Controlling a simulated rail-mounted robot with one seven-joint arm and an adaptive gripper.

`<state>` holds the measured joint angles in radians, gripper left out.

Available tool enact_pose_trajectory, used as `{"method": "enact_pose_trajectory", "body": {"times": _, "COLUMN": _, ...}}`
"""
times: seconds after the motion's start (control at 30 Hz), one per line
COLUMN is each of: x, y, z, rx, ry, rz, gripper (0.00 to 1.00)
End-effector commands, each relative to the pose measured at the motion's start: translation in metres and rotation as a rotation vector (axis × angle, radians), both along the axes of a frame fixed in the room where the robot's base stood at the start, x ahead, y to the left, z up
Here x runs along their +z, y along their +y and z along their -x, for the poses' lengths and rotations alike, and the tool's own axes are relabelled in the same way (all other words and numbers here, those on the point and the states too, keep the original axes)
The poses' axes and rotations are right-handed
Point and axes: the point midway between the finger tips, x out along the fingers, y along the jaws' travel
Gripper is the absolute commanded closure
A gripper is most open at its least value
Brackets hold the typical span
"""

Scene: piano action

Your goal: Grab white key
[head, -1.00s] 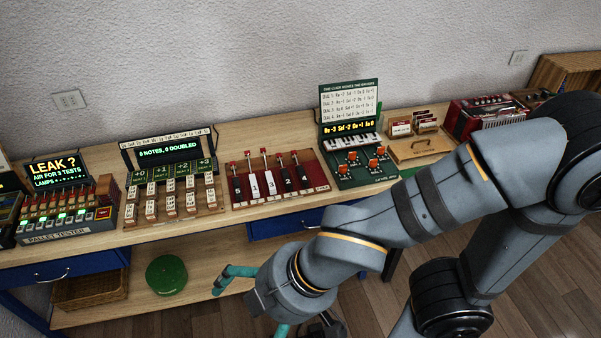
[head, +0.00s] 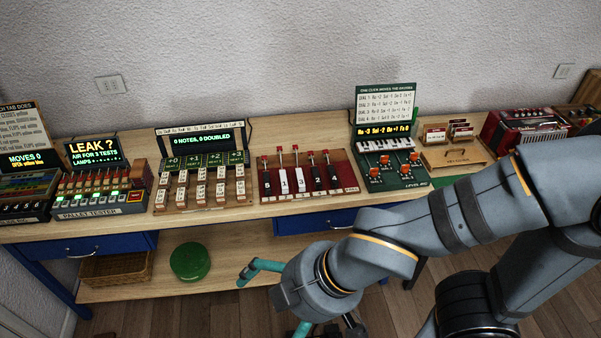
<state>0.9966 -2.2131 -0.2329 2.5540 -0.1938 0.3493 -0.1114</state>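A red tray (head: 350,183) on the long bench holds a row of black and white keys with red-topped levers behind them. Two white keys, the left one (head: 284,182) and the right one (head: 300,181), stand side by side, with a black key (head: 267,186) to their left and two more to their right. My gripper (head: 272,305) hangs in front of the bench, lower in the picture than the tray and apart from it. Its teal fingers are spread and I see nothing between them. My wrist and the lower picture edge hide part of it.
A note-block rack (head: 200,194) with a display stands left of the tray; a pallet tester (head: 100,205) is farther left. A green round object (head: 190,262) and a basket (head: 115,268) sit on the lower shelf.

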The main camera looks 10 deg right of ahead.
Motion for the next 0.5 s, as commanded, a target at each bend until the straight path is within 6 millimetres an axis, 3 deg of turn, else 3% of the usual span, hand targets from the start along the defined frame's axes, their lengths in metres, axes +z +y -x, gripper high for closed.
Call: {"method": "enact_pose_trajectory", "body": {"times": 0.5, "x": 0.0000, "y": 0.0000, "z": 0.0000, "rx": 0.000, "ry": 0.000, "rz": 0.000, "gripper": 0.03}}
